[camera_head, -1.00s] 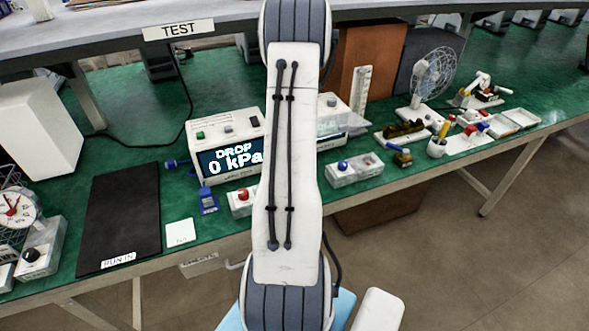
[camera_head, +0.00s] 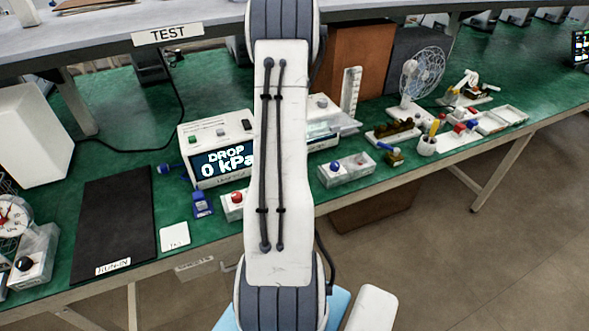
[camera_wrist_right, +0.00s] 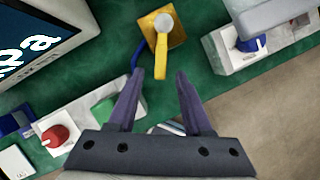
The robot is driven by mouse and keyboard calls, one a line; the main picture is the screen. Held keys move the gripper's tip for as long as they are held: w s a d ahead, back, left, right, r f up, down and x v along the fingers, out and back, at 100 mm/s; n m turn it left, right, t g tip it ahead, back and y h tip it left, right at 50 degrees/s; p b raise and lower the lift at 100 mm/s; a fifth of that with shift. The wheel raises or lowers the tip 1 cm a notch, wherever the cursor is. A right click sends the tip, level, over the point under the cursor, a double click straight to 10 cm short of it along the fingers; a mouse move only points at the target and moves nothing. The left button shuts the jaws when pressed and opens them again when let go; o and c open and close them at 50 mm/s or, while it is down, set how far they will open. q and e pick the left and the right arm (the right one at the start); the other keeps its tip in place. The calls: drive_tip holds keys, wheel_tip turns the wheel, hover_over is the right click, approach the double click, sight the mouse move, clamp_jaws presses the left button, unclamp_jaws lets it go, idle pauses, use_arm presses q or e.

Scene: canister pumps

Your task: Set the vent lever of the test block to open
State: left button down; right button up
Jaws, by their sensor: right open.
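The test block (camera_wrist_right: 178,29) is a small brass-coloured block in the right wrist view, with a round grey cap on it. Its yellow vent lever (camera_wrist_right: 161,58) points down the picture, toward my gripper. A blue handle (camera_wrist_right: 137,54) sticks out at the block's left. My right gripper (camera_wrist_right: 156,76) is open, its two dark fingers apart on either side of the lever's line. The lever's tip is just short of or level with the fingertips; contact cannot be told. In the head view my arm hides the block. My left gripper is not in view.
The test unit (camera_head: 215,150) reads "DROP 0 kPa". A box with a blue knob (camera_head: 335,167) stands to the right. The black RUN-IN mat (camera_head: 115,220) is empty.

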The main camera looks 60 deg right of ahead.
drive_tip(key=p+v, duration=0.4)
drive_tip(key=v, duration=0.5)
drive_tip(key=shift+p, duration=0.35)
